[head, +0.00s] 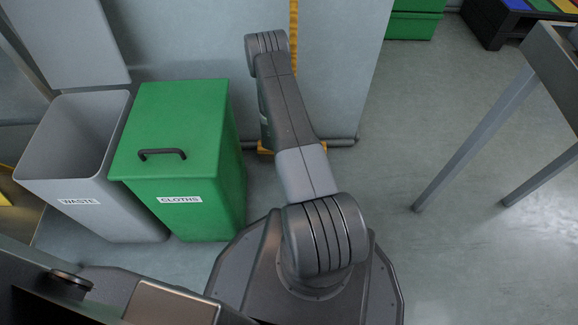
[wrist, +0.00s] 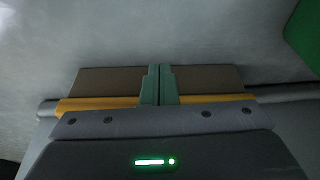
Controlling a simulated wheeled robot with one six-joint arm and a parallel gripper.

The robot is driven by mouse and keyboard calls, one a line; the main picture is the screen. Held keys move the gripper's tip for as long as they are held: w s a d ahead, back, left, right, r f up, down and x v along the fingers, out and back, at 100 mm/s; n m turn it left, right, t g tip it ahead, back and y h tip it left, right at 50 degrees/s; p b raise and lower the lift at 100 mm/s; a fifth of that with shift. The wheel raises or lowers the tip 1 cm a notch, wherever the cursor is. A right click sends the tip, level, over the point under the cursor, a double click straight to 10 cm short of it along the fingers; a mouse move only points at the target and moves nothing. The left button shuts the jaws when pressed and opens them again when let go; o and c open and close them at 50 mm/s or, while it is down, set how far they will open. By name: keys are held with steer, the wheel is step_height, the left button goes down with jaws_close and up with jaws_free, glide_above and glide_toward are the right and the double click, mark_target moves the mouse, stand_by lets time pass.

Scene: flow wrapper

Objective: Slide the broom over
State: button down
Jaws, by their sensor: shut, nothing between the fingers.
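The broom's yellow handle (head: 294,35) stands upright against the grey panel in the head view, partly hidden behind my arm. Small yellow parts of its head (head: 264,149) show low down beside my arm. In the wrist view the broom's head shows as a yellow block (wrist: 95,103) with a brown band, likely the bristles (wrist: 108,80). My gripper (wrist: 159,70) is shut and empty, its green-grey fingers together in front of the middle of the broom head. I cannot tell whether they touch it. My gripper is hidden behind the arm in the head view.
A green CLOTHS bin (head: 180,130) with a closed lid stands left of my arm, beside an open grey WASTE bin (head: 75,140). A grey rail (head: 343,142) runs along the panel's foot. A metal-legged table (head: 480,135) stands right. Floor between is clear.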

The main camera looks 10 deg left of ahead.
steer(key=p+v, duration=0.2)
steer(key=v, duration=0.6)
steer(key=shift+r, duration=0.35)
steer(key=shift+f, duration=0.1)
